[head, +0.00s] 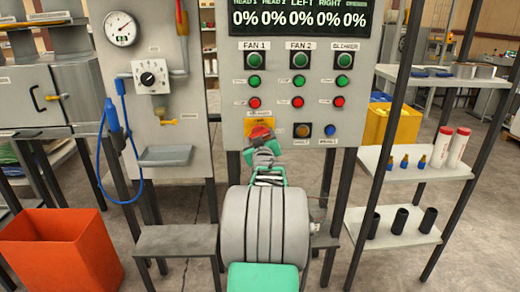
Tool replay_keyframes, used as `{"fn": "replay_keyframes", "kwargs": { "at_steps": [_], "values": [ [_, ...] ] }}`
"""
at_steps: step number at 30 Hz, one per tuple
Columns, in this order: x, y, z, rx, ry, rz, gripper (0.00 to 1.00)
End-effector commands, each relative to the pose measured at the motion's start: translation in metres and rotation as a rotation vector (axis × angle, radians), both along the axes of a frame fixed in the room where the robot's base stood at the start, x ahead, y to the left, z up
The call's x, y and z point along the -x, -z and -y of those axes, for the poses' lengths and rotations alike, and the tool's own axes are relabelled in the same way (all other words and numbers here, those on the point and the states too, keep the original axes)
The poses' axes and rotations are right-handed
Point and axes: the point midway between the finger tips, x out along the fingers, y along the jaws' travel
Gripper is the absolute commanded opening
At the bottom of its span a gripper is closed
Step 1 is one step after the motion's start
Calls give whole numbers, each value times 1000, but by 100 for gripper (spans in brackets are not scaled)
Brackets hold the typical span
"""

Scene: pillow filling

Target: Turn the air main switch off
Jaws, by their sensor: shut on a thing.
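A red knob (261,132) sits on a yellow plate (250,121) at the lower left of the grey control panel (345,115). Its label is too small to read, and my gripper partly hides the knob and plate. My gripper (265,150) is at the panel face, reaching up from my arm below, and is shut on the red knob. The knob's exact turn angle cannot be told.
Green and red buttons (298,91) sit above the knob, with an orange and a blue button (330,130) to its right. A left panel holds a gauge (120,28), a dial (148,78) and a blue hose (112,115). A shelf (440,170) stands right; an orange bin (60,250), left.

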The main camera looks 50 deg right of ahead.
Motion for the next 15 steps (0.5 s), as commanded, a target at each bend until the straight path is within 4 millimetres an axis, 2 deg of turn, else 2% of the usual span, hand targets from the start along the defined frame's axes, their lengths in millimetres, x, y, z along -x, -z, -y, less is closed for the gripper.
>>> {"fn": "replay_keyframes", "kwargs": {
  "at_steps": [1,15],
  "values": [
    [0,8,0,31,0,-32,29],
    [0,7,0,324,0,-368,29]
  ]
}}
